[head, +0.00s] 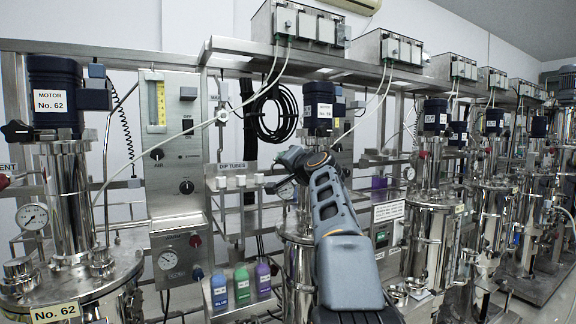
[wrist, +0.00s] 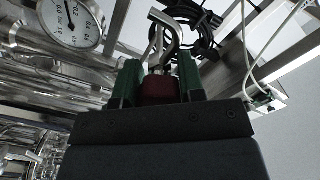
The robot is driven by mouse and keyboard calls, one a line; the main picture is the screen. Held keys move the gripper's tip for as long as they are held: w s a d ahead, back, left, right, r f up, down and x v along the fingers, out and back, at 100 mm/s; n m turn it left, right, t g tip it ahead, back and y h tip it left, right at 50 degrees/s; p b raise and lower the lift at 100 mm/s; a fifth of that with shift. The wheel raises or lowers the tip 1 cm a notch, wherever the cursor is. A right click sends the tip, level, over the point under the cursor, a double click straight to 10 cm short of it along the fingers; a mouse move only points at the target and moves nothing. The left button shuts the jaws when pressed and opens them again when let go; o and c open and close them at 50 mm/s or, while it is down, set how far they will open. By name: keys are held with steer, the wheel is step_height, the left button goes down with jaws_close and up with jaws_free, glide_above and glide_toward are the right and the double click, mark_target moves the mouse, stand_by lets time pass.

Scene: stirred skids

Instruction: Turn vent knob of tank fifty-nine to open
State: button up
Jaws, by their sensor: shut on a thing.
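My gripper (wrist: 157,78) has its two green fingers on either side of a dark red knob (wrist: 158,91) in the wrist view and is shut on it. A bent metal tube rises just beyond the knob. In the head view my arm reaches up to the middle tank (head: 298,262), whose motor (head: 320,100) bears a small label too blurred to read surely. There my wrist hides the knob and the fingertips. A round dial gauge (wrist: 72,20) sits at the upper left in the wrist view. I cannot tell which way the knob is turned.
Tank No. 62 (head: 70,265) stands at the left with its own gauge (head: 32,216). A control panel (head: 172,150) and blue, green and purple bottles (head: 241,284) lie between the tanks. More tanks (head: 428,230) line the right. Black coiled cable (head: 275,112) hangs behind my arm.

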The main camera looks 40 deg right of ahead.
steer(key=o, duration=0.9)
steer(key=shift+s, duration=0.15)
steer(key=s+b, duration=0.1)
steer(key=s, duration=0.3)
steer(key=s+a, duration=0.1)
steer(key=s, duration=0.4)
steer(key=s+a+b, duration=0.1)
steer(key=s, duration=0.3)
steer(key=shift+s+b, duration=0.2)
steer(key=shift+b, duration=0.15)
